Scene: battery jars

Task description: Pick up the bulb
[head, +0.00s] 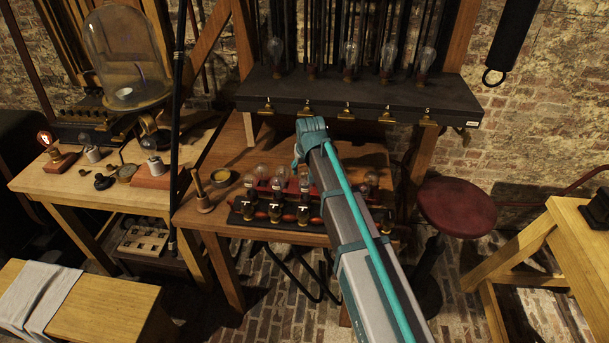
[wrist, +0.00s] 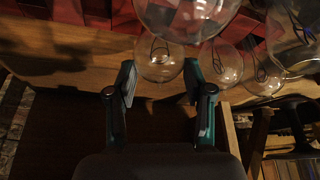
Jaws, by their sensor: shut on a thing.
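In the wrist view the two fingers of my gripper (wrist: 159,85) are closed on the sides of a clear round glass bulb (wrist: 160,64) with a dark filament loop inside. Its upper part is hidden behind a larger, nearer-looking glass bulb (wrist: 190,14). More clear bulbs (wrist: 220,62) show to the right of my fingers. In the head view several bulbs (head: 281,184) stand over a dark rack with red parts (head: 262,212) on the wooden table. The end of my arm is above this rack, and my fingers are hidden there.
A dark shelf (head: 360,97) with numbered brass hooks and upright bulbs (head: 350,53) hangs over the table's back. A red stool (head: 457,206) stands at right.

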